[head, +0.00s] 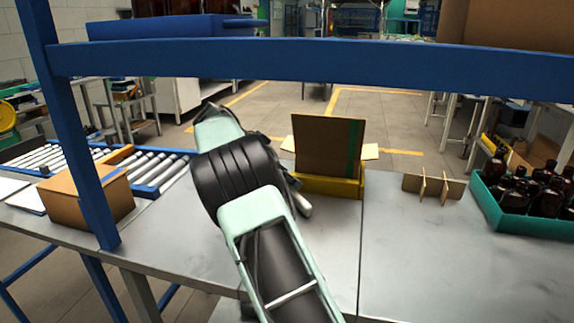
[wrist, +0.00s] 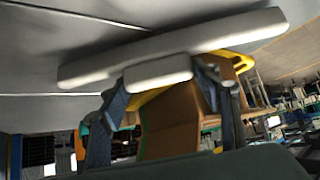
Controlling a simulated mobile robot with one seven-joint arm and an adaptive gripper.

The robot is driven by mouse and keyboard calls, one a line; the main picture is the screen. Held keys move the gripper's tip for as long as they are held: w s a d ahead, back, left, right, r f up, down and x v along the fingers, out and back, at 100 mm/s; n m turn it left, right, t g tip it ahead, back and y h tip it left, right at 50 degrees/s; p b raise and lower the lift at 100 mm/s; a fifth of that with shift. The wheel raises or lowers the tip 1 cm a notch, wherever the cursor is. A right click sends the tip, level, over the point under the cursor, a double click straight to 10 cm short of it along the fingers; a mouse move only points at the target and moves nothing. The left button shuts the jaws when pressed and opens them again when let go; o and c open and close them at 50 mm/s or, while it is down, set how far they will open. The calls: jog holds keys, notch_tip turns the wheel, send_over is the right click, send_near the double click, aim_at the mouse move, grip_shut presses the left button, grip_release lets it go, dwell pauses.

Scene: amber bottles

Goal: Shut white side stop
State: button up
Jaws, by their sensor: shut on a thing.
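The white side stop (wrist: 215,38) shows in the wrist view as a long pale bar lying slantwise by the grey table top. A short pale block on it sits between the fingers of my gripper (wrist: 160,76), which is shut on it. In the head view my arm hides the fingers and most of the stop. A pale rounded end (head: 301,204), perhaps part of the stop, shows just right of my wrist, in front of the yellow holder. An open cardboard box (head: 328,146) stands in the yellow holder (head: 330,187) behind my gripper.
A teal crate of amber bottles (head: 520,222) stands at the right, with a cardboard divider (head: 433,187) beside it. A closed carton (head: 88,198) and a roller conveyor (head: 160,172) are at the left. A blue beam (head: 320,64) crosses above. The table front right is clear.

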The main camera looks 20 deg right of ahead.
jog(key=shift+f+m+g+p, duration=0.1)
jog(key=shift+m+g+p, duration=0.3)
jog(key=shift+p, duration=0.2)
jog(key=o, duration=1.7)
jog(key=shift+a, duration=0.1)
jog(key=v, duration=1.2)
jog(key=shift+s, duration=0.1)
